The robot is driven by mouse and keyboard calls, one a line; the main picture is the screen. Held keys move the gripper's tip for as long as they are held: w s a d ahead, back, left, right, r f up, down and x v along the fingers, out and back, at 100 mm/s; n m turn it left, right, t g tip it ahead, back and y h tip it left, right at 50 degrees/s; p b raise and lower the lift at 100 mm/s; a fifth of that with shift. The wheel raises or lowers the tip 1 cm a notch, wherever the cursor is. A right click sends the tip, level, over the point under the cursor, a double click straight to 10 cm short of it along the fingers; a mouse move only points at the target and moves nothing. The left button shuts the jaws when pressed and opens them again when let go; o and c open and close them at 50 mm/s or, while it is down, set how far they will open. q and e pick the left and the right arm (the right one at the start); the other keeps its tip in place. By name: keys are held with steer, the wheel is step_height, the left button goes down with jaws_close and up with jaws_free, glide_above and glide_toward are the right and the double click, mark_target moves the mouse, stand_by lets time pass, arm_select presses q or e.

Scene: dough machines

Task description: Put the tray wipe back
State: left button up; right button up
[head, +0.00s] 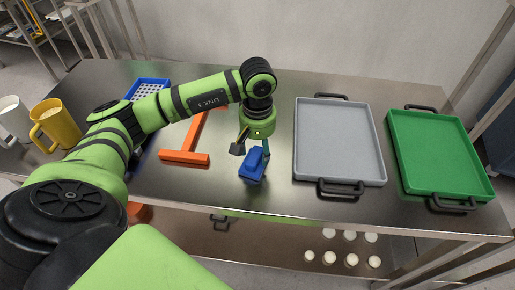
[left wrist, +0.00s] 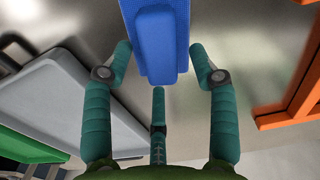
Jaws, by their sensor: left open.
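The tray wipe, a blue block with a raised narrower grip on top (head: 253,168), sits on the steel table left of the grey tray. My left gripper (head: 252,150) is right over it, pointing down, fingers spread. In the left wrist view the blue wipe (left wrist: 157,40) reaches from the top edge to between the fingertips of the open left gripper (left wrist: 159,52). There is a visible gap on each side near its lower end, so nothing is gripped. My right gripper is not in view.
A grey tray (head: 338,142) and a green tray (head: 440,155) with black handles lie to the right. An orange T-shaped frame (head: 184,157) lies left of the wipe. A blue perforated container (head: 150,88), a yellow mug (head: 55,125) and a white mug (head: 13,118) stand farther left.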

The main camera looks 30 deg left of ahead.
mark_target(258, 150)
arm_select(q)
step_height(258, 150, up, 11)
steer(key=b, duration=0.2)
steer(key=shift+r, duration=0.2)
stand_by(1.4)
